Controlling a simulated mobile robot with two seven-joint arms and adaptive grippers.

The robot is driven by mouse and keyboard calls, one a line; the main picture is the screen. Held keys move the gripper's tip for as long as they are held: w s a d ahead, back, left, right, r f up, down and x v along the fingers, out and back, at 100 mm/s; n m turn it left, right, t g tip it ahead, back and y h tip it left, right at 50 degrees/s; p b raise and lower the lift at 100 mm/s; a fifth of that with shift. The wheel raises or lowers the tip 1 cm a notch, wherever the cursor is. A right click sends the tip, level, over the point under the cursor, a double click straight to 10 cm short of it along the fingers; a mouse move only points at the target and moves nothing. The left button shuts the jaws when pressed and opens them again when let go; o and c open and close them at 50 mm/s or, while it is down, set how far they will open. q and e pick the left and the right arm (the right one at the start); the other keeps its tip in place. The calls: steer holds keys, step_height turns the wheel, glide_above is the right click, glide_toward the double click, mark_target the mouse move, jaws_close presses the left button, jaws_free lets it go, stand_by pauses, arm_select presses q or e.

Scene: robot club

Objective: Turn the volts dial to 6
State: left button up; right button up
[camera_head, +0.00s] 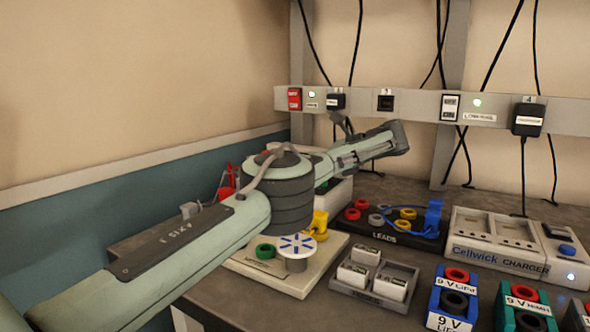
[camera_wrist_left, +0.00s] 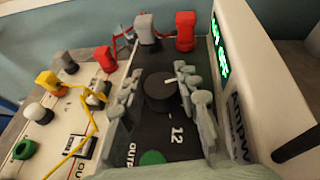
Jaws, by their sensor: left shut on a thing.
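The volts dial (camera_wrist_left: 158,98) is a round black knob on the dark panel of the power supply (camera_wrist_left: 262,75), in the left wrist view. A white pointer mark shows near its upper right edge. The number 12 is printed below it; I cannot see a 6. My left gripper (camera_wrist_left: 160,90) has its pale fingers on either side of the dial and is shut on it. A green display on the supply is lit, but its digits are too blurred to read. In the head view my left arm hides most of the supply (camera_head: 337,197). My right gripper is not in view.
A cream board (camera_wrist_left: 35,130) with a yellow lead lies beside the supply. Red and grey plugs (camera_wrist_left: 148,28) stand behind the dial. In the head view a leads tray (camera_head: 350,222), a battery tray (camera_head: 345,291) and a charger (camera_head: 470,262) stand to the right.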

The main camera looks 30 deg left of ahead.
arm_select(q)
steer(key=shift+f, duration=0.1)
steer(key=o, duration=1.2)
steer(key=shift+c, duration=0.2)
steer(key=shift+a+m, duration=0.1)
steer(key=shift+m, duration=0.2)
